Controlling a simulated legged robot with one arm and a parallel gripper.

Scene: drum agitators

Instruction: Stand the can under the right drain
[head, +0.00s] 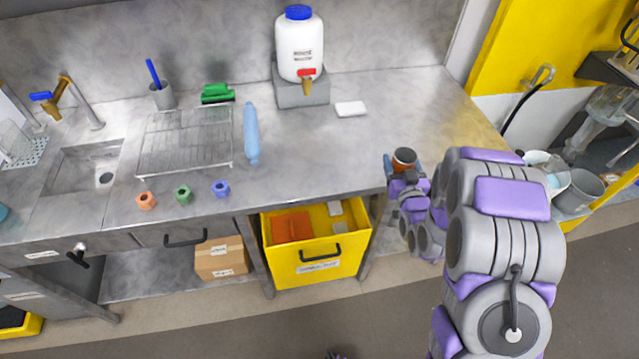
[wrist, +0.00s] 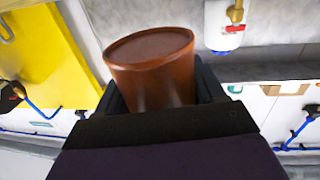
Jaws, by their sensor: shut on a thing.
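The can (wrist: 152,66) is reddish brown and fills the middle of the wrist view. It also shows in the head view (head: 404,157), small, with an orange body and a dark top. My gripper (head: 404,176) is shut on it, with a dark finger on either side in the wrist view. In the head view the can is just off the front right edge of the counter. Its lower part is hidden by the gripper. I cannot tell which fitting is the right drain; glass vessels (head: 604,112) stand at the far right, their undersides unclear.
A white bottle (head: 300,48) with a red tap stands on a grey block on the counter (head: 350,150). A wire rack (head: 186,140), blue bottle (head: 251,133) and white pad (head: 350,108) lie there. A grey bucket (head: 580,190) stands right of my arm. The counter's right part is clear.

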